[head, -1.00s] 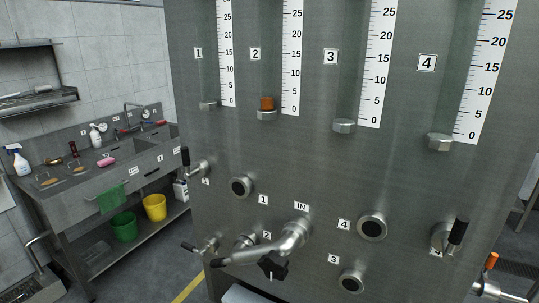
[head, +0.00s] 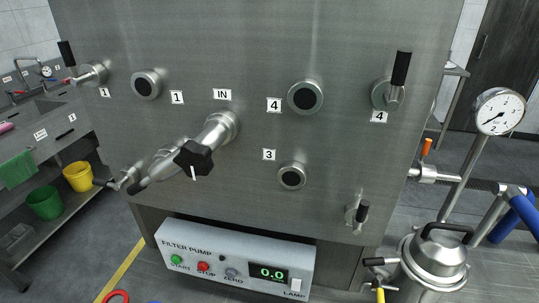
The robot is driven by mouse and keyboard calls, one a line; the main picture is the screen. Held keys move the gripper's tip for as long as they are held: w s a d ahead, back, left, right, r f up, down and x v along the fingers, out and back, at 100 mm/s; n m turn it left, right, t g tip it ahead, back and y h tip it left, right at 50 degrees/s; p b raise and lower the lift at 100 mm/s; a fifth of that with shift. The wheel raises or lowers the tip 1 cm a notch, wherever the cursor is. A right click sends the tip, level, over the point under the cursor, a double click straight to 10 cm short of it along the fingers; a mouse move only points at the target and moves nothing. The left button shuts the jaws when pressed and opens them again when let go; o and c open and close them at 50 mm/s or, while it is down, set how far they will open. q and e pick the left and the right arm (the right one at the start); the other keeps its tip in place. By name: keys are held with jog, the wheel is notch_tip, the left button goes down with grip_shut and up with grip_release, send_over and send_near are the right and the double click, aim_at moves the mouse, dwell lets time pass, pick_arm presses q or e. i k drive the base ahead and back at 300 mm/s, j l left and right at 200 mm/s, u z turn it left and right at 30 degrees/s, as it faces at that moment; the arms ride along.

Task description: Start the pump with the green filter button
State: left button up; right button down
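The filter pump box (head: 236,262) is a pale panel low in the head view, below the steel cabinet. Its green button (head: 177,259), labelled START, is at the left end of the panel. A red STOP button (head: 203,267) sits to its right, followed by a ZERO knob (head: 232,273). The display (head: 272,274) reads 0.0, and a LAMP switch (head: 295,284) is at the right end. Neither of my grippers shows in the head view.
The steel cabinet (head: 340,130) carries ports, black-handled valves and an inlet pipe (head: 195,150) that juts forward above the box. A filter vessel (head: 440,262) with a pressure gauge (head: 499,111) stands at the right. A sink bench (head: 45,150) with buckets is at the left.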

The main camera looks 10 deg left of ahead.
aim_at(176, 259)
jog(key=j+u, duration=0.25)
jog(key=u, duration=0.15)
jog(key=j+u, duration=0.2)
jog(key=u, duration=0.25)
jog(key=i, duration=0.05)
